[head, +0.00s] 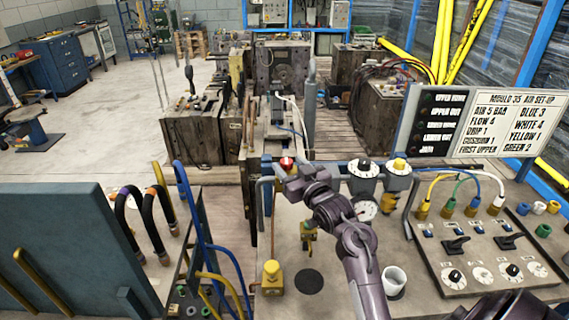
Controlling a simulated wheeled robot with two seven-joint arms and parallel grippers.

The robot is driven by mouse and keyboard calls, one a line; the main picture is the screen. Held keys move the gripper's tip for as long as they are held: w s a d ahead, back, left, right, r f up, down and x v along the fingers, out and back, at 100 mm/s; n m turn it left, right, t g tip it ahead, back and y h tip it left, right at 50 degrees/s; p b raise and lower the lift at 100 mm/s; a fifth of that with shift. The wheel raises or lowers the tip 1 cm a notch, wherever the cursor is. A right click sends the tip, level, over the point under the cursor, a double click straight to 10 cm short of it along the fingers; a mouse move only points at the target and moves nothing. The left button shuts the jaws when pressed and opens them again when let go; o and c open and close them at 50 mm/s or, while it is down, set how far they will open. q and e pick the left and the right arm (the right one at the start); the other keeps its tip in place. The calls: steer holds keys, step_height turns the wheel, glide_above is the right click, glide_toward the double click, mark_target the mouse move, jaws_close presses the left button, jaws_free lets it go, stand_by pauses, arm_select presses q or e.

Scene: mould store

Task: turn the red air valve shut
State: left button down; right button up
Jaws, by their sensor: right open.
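The red air valve (287,163) shows as a small red knob at the back left edge of the bench top. My right arm reaches up from the bottom right. Its open gripper (283,178) is right at the valve, on the near side of it. The gripper covers the valve's lower part, so I cannot tell whether the fingers touch it. My left gripper is not in view.
Black-and-white (363,167) and yellow (399,165) knobs stand right of the valve, with a gauge (366,208) below. A white cup (394,281) and yellow fitting (271,274) stand nearer. A switch panel (485,250) and sign (505,122) are at right.

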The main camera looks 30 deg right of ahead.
mark_target(290, 165)
steer(key=s, duration=0.3)
steer(key=shift+s+a+b, duration=0.15)
steer(key=shift+s+b, duration=0.05)
steer(key=shift+b, duration=0.15)
